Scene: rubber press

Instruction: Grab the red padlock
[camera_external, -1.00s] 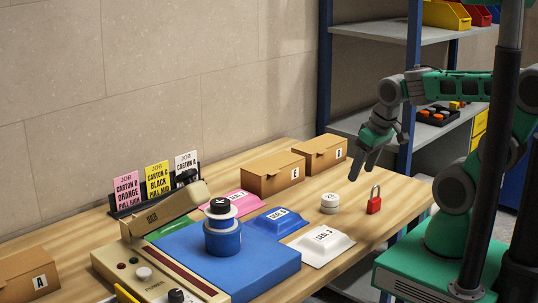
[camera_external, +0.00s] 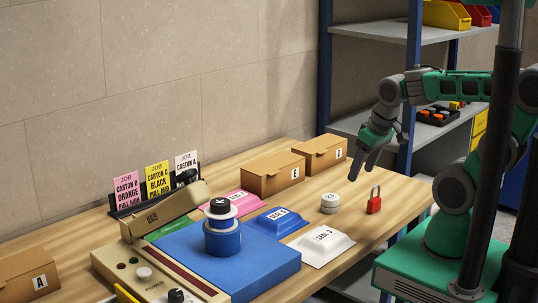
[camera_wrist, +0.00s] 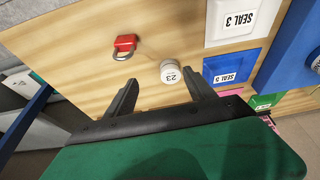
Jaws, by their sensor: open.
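The red padlock (camera_external: 374,204) stands upright on the wooden table near its right edge, its metal shackle on top. It also shows in the wrist view (camera_wrist: 125,42), up and left of the fingers. The padlock is apart from the fingers and fully visible.
A white seal tray (camera_external: 322,244) and a blue seal tray (camera_external: 276,223) lie further left. Cardboard cartons (camera_external: 273,174) stand behind. A shelf post (camera_external: 409,110) rises behind the arm.

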